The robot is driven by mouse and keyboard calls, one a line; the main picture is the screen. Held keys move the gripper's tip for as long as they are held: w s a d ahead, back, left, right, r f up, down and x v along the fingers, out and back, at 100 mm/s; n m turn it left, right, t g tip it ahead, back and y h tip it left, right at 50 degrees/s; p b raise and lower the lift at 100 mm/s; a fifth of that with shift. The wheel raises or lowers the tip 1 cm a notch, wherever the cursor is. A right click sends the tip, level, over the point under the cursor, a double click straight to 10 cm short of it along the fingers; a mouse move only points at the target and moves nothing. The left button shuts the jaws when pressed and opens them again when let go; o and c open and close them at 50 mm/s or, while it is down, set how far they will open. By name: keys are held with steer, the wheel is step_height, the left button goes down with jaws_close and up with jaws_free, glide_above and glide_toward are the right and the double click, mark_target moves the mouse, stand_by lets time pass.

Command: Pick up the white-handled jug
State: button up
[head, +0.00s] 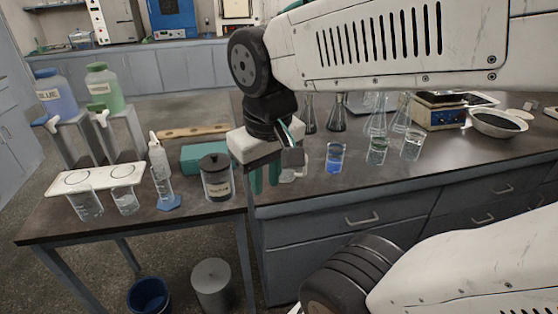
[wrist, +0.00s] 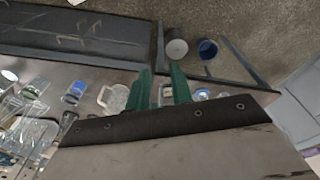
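My gripper (head: 265,182) points down above the near edge of the dark bench, left of the blue beaker. Its two green fingers stand apart; they also show in the wrist view (wrist: 160,82). A clear jug with a pale handle (wrist: 113,98) stands just left of the fingers in the wrist view, outside them. In the head view the jug (head: 292,175) is mostly hidden behind my gripper, with only a pale part showing. Another pale item shows partly between the fingers in the wrist view; I cannot tell what it is.
A blue-filled beaker (head: 335,158) and two clear beakers (head: 378,152) stand to the right, with flasks (head: 337,115) behind. A dark-lidded jar (head: 216,178) and wash bottle (head: 160,175) are left. A balance (head: 438,112) is farther right. Bins (head: 211,283) stand on the floor.

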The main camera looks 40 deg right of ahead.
steer(key=w+d+f+m+h, duration=0.1)
steer(key=w+d+f+m, duration=0.15)
steer(key=w+d, duration=0.45)
steer(key=m+h, duration=0.2)
steer(key=m, duration=0.6)
glide_above(304, 175)
steer(key=s+a, duration=0.1)
steer(key=a, duration=0.1)
step_height(304, 175, down, 14)
steer(key=shift+t, duration=0.5)
steer(key=shift+d+x, duration=0.2)
steer(key=shift+x, duration=2.5)
steer(key=shift+r, duration=0.1)
jaws_close()
